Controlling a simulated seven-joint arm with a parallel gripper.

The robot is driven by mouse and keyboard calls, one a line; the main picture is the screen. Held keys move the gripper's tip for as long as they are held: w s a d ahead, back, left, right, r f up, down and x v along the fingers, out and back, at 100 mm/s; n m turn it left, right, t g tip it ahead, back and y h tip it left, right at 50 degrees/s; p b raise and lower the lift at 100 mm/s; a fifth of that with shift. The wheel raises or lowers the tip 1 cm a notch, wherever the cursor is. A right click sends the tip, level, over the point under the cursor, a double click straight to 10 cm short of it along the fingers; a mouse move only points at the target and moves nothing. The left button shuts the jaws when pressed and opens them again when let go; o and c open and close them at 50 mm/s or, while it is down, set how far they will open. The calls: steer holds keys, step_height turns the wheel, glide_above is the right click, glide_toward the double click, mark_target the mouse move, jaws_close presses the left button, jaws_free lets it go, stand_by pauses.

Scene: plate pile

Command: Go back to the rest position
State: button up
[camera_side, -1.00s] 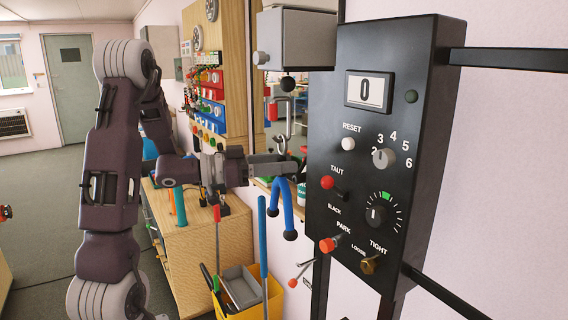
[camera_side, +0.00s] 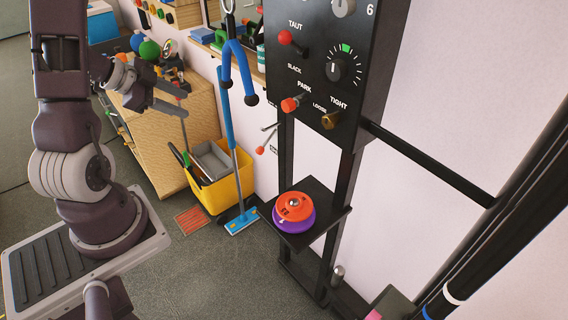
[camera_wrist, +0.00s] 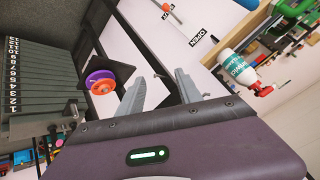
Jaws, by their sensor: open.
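My gripper (camera_side: 186,103) is in the left half of the side view, its two grey fingers apart with nothing between them. It is in front of the wooden cabinet and clear of the black control panel (camera_side: 310,72). In the wrist view my gripper (camera_wrist: 160,76) also shows two parted, empty fingers. A red-orange plate (camera_side: 292,207) lies on a purple plate (camera_side: 303,223) on a small black shelf (camera_side: 329,212), well away from the gripper. The orange plate (camera_wrist: 102,87) and purple plate (camera_wrist: 122,72) also show in the wrist view.
A yellow bucket (camera_side: 223,193) stands on the floor beside the wooden cabinet (camera_side: 152,150). A blue two-pronged hook (camera_side: 237,65) hangs left of the panel. A black bar (camera_side: 430,162) extends right. Open floor lies left of the shelf's post.

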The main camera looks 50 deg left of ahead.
steer(key=w+d+r+n+g+y, duration=0.1)
steer(key=w+r+n+y, duration=0.15)
steer(key=r, duration=0.35)
steer(key=w+d+r+n+y, duration=0.1)
steer(key=w+r+n+y, duration=0.15)
steer(key=r+y, duration=0.2)
steer(key=s+d+r+g+h, duration=0.1)
steer(key=s+d, duration=0.3)
steer(key=d, duration=0.4)
steer(key=s+d+r+n+h, duration=0.1)
steer(key=s+d+h, duration=0.2)
steer(key=d, duration=0.6)
steer(key=s+d+n+g+h, duration=0.1)
steer(key=s+d+h, duration=0.1)
steer(key=s+d, duration=0.5)
steer(key=shift+s+d+r+g+h, duration=0.3)
steer(key=shift+d+r, duration=0.1)
steer(key=shift+d, duration=0.45)
